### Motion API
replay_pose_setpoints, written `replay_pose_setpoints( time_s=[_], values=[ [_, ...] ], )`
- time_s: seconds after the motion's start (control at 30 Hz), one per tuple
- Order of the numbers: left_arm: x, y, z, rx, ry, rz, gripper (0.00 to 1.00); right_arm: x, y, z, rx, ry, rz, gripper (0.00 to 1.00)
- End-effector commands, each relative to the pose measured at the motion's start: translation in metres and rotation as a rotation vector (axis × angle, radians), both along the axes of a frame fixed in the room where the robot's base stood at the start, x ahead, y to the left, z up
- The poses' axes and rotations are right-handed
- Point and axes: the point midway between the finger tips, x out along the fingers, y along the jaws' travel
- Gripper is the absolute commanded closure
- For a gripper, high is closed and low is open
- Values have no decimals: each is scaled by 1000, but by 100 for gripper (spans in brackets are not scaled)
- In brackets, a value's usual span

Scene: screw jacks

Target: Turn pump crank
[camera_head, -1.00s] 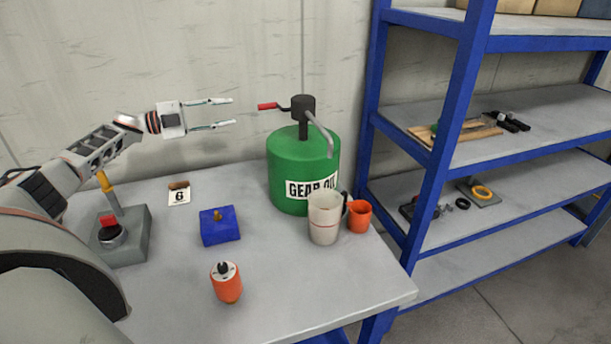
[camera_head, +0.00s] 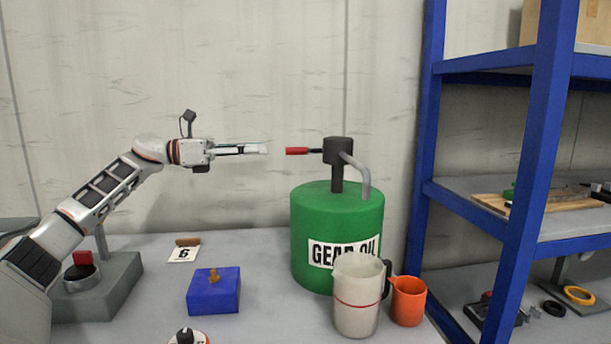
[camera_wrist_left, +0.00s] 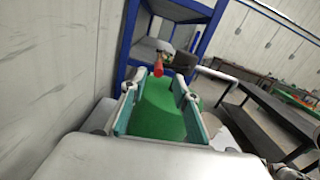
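The pump's crank has a red handle (camera_head: 297,151) on a dark arm pointing left from the black pump head (camera_head: 338,150). The pump stands on a green drum (camera_head: 320,205) labelled GEAR OIL and has a grey spout. My left gripper (camera_head: 266,148) is level with the red handle, a short gap to its left, and not touching it. In the left wrist view the gripper's (camera_wrist_left: 155,84) fingers are spread apart and empty, with the red handle (camera_wrist_left: 158,67) just beyond the tips, between them. My right gripper is not in view.
A translucent jug (camera_head: 357,305) and an orange cup (camera_head: 408,302) stand in front of the drum. A blue block (camera_head: 214,291), a number 6 card (camera_head: 184,254) and a grey box (camera_head: 105,292) are on the table. A blue shelf (camera_head: 530,160) stands at right. The wall is behind.

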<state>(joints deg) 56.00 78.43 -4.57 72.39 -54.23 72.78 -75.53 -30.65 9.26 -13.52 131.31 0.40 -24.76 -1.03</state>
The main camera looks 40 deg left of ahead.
Motion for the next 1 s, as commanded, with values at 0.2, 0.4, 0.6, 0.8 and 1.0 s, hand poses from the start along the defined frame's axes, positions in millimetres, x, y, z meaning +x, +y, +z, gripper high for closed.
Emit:
replay_pose_setpoints(
  time_s=[0.2, 0.4, 0.6, 0.8, 1.0],
  values=[
    [7, -4, -13, 104, -63, 4, 70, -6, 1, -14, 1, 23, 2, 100],
    [14, -12, -7, 104, -74, 5, 70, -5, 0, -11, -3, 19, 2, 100],
    [33, -28, -7, 100, -72, 2, 70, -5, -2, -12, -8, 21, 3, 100],
    [53, -45, -8, 101, -70, 3, 70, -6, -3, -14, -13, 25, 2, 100],
    [63, -53, -10, 102, -66, 4, 70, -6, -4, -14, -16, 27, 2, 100]
  ],
)
